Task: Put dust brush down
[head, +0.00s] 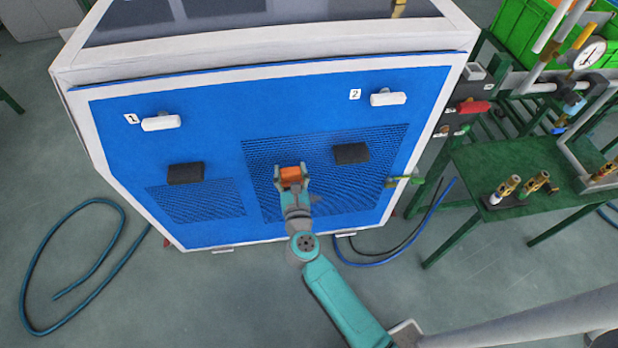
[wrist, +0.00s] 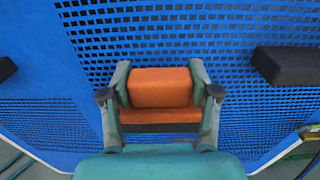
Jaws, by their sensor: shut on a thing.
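The dust brush (head: 291,174) is a small orange block between the fingers of my gripper (head: 291,170) in the head view. In the wrist view the orange brush (wrist: 160,88) fills the space between both fingers of the gripper (wrist: 160,75), with a dark strip below the orange part. My gripper is shut on it in front of the perforated lower area of the blue panel (head: 220,130). I cannot tell whether the brush touches the panel.
The panel carries white handles (head: 161,122) and black blocks (head: 186,172). A green table (head: 500,160) with brass valves (head: 506,187) stands at the right, below a gauge (head: 590,54). A teal hose (head: 30,270) lies on the floor at left. Green crates (head: 525,30) are at back right.

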